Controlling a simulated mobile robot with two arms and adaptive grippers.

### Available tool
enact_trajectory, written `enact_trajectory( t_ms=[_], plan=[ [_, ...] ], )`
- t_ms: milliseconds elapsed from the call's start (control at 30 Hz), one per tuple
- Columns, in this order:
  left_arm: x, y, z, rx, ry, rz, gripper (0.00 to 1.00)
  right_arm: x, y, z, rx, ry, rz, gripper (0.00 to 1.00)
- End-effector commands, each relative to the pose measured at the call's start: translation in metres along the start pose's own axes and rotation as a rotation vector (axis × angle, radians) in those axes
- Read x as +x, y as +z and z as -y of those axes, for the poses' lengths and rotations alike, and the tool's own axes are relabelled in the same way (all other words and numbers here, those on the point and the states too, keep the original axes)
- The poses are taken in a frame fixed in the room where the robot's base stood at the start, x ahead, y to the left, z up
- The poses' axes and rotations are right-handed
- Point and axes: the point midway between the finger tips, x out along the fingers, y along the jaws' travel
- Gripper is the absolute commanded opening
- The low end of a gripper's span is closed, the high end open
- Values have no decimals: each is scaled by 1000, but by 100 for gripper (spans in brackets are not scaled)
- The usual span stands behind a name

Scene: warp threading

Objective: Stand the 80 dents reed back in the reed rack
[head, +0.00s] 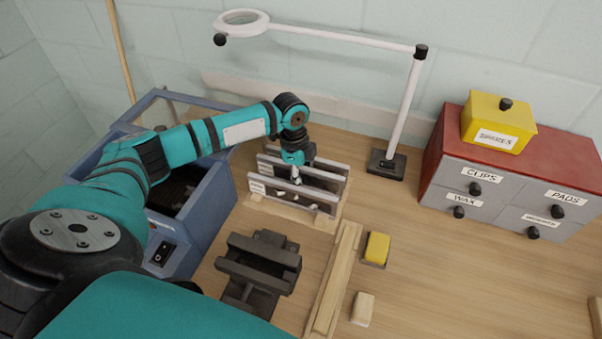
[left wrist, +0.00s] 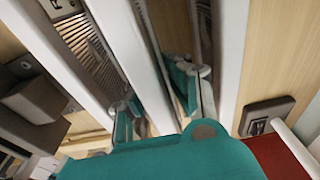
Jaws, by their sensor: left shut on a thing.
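The reed rack (head: 325,224) is a pale wooden stand in the middle of the head view, with long metal-framed reeds upright in it. My left gripper (head: 296,175) points down among the reeds, shut on the 80 dents reed (left wrist: 140,60), whose pale bar runs between the teal-backed fingers (left wrist: 160,105) in the left wrist view. The reed looks upright and in line with the rack; its lower edge is hidden, so I cannot tell if it touches the rack. Another reed (left wrist: 85,42) with fine dents and a label stands beside it. Labels are too small to read. My right gripper is not in view.
A blue-framed box (head: 205,215) stands left of the rack. A dark metal holder (head: 258,262), a wooden bar (head: 333,280) and a yellow block (head: 377,247) lie in front. A lamp base (head: 387,164) stands behind right, near a drawer cabinet (head: 440,172).

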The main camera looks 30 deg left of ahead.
Motion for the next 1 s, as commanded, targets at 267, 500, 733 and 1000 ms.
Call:
enact_trajectory(
  t_ms=[267,500,733,1000],
  plan=[
    [5,0,1,0,-3,-1,0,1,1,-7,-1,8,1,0],
    [5,0,1,0,-3,-1,0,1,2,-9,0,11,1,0],
    [8,0,1,0,-3,-1,0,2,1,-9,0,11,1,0],
    [14,1,1,0,-3,-2,0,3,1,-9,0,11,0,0]
  ],
)
